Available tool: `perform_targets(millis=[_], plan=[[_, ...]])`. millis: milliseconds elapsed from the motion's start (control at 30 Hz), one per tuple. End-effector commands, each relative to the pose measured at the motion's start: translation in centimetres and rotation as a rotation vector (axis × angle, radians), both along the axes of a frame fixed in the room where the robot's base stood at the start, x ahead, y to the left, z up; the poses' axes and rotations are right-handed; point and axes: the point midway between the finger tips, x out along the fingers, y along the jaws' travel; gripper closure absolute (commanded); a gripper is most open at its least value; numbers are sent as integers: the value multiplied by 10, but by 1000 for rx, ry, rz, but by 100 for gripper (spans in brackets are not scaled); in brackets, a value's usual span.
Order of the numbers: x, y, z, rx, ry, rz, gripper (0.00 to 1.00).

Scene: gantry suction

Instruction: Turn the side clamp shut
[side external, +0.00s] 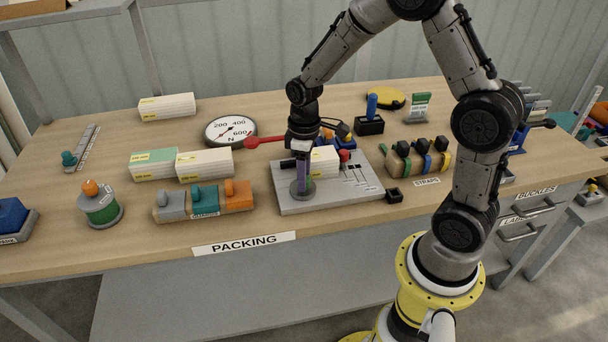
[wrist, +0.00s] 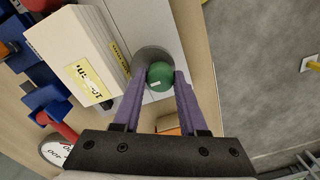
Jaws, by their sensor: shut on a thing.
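A grey plate (side external: 345,200) near the table's front carries a white stack (side external: 324,162) with a yellow label; in the wrist view the stack (wrist: 82,52) lies left of my gripper. A red knob (side external: 344,156) and a black part (side external: 288,164) sit by the stack. My gripper (side external: 302,186) points down at the plate's front left. In the wrist view its purple fingers (wrist: 158,88) are shut on a green knob (wrist: 160,76) above a round grey base (wrist: 148,58). Which part is the side clamp, I cannot tell for sure.
Blocks with knobs (side external: 204,201) stand left of the plate, a strap rack (side external: 416,160) right. The table's front edge is close.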

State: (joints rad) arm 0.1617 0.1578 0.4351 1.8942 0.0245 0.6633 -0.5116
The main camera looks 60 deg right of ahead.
Motion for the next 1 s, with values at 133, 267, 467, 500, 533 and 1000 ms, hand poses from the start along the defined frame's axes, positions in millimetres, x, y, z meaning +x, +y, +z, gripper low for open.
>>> perform_targets(millis=[133,267,467,500,533,1000], plan=[[0,0,1,-1,-1,1,37],[0,0,1,-1,-1,0,28],[0,0,1,-1,-1,0,28],[0,0,2,-1,-1,0,28],[0,0,3,-1,-1,0,28],[1,-2,89,-1,-7,-1,28]])
